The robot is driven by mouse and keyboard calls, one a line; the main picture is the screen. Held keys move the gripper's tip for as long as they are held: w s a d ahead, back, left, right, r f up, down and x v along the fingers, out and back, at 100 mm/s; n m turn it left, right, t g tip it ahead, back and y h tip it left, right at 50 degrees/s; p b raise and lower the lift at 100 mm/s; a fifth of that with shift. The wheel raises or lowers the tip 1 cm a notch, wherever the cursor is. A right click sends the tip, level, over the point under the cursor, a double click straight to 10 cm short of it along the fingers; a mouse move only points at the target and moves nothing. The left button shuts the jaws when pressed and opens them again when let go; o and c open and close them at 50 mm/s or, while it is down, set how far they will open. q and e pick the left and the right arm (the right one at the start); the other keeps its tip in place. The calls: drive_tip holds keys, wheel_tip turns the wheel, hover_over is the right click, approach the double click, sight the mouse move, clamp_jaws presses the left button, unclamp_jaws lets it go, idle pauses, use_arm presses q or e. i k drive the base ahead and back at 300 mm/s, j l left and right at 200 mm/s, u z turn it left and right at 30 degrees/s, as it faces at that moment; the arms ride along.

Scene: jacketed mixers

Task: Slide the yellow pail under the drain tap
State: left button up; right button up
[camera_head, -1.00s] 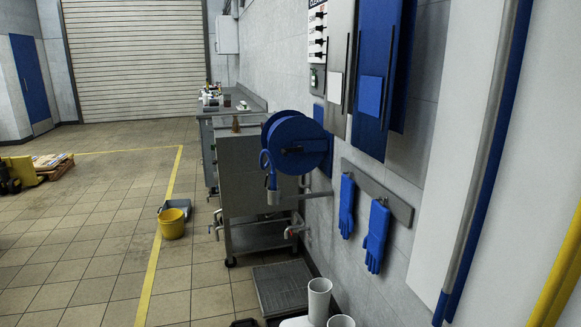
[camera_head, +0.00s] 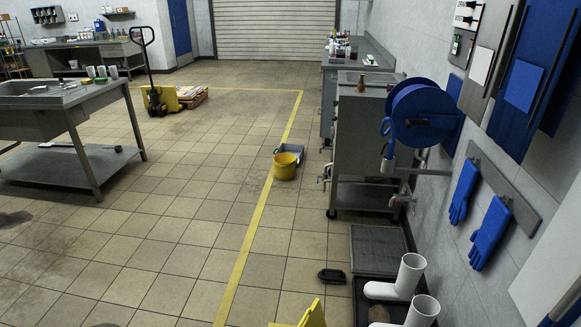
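The yellow pail (camera_head: 285,166) stands upright on the tiled floor, just right of the yellow floor line, in front of a grey-blue tray-like thing (camera_head: 302,152). To its right is a steel unit (camera_head: 362,140) on casters. A small metal tap-like fitting (camera_head: 325,176) sticks out at the unit's left side, low down, apart from the pail. Another fitting with a reddish part (camera_head: 401,199) shows at the unit's near right side. I cannot tell which one is the drain tap. Neither of my grippers is in view.
A steel table (camera_head: 60,120) stands at left, with a yellow pallet truck (camera_head: 160,98) behind it. White boots (camera_head: 400,277), a floor grate (camera_head: 377,247) and a dark object (camera_head: 332,276) lie at lower right. Open floor spreads left of the yellow line (camera_head: 247,246).

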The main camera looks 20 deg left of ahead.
sight(281, 160)
drive_tip(key=j+u, duration=0.3)
drive_tip(key=u, duration=0.15)
drive_tip(key=i+j+u, duration=0.45)
drive_tip(key=j, duration=0.45)
drive_tip(key=i+j+u, duration=0.5)
drive_tip(key=i+j, duration=0.25)
drive_tip(key=i+z, duration=0.15)
drive_tip(key=i, duration=0.35)
drive_tip(key=i+j+z, duration=0.15)
drive_tip(key=i, duration=0.3)
drive_tip(key=i+j+z, duration=0.2)
drive_tip(key=i, duration=0.25)
drive_tip(key=i+j+z, duration=0.1)
drive_tip(key=i+z, duration=0.3)
drive_tip(key=i, duration=1.4)
